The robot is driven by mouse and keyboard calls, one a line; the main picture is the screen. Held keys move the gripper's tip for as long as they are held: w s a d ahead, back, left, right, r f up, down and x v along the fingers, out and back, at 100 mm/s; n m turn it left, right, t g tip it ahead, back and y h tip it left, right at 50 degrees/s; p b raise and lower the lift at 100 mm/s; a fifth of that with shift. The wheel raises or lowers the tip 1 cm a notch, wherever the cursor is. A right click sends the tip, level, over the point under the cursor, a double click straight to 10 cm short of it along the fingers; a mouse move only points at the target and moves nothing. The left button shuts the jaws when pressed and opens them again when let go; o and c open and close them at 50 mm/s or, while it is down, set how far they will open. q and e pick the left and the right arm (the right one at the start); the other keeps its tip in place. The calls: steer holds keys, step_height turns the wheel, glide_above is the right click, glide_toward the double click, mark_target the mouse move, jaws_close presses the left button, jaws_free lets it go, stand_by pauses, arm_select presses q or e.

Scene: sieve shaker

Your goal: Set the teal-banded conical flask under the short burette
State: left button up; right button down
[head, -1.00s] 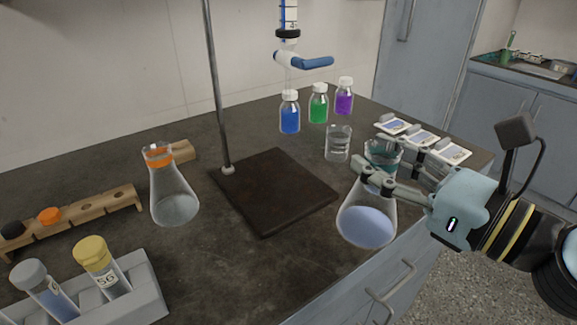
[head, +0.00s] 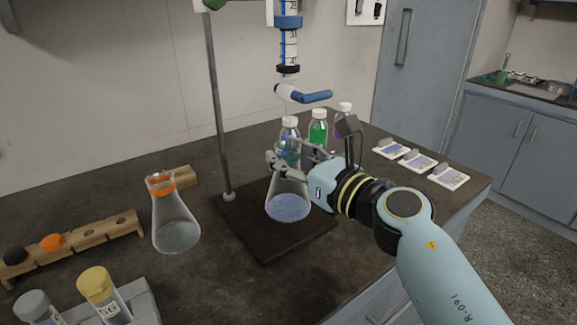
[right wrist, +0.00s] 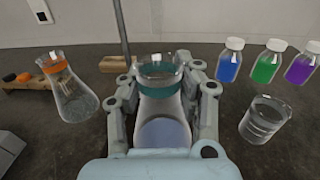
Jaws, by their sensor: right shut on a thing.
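The teal-banded conical flask (head: 288,207) holds a pale blue liquid. My right gripper (head: 288,162) is shut around its neck, at the teal band (right wrist: 160,84) seen in the right wrist view. The flask is upright over the dark stand base (head: 268,245); I cannot tell if it touches it. The burette (head: 288,48) with a blue stopcock (head: 312,97) hangs above, its tip roughly over the flask mouth. Whether this is the short burette is unclear, as its top is cut off. My left gripper is out of view.
An orange-banded flask (head: 175,225) stands left of the base. The metal rod (head: 217,110) rises at the base's left corner. Bottles with blue, green (head: 318,128) and purple liquid stand behind. A beaker (right wrist: 264,118) shows right of the flask in the wrist view.

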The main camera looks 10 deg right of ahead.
steer(key=shift+f, duration=0.75)
steer(key=c, duration=1.4)
jaws_free()
steer(key=shift+f, duration=0.15)
steer(key=o, duration=0.5)
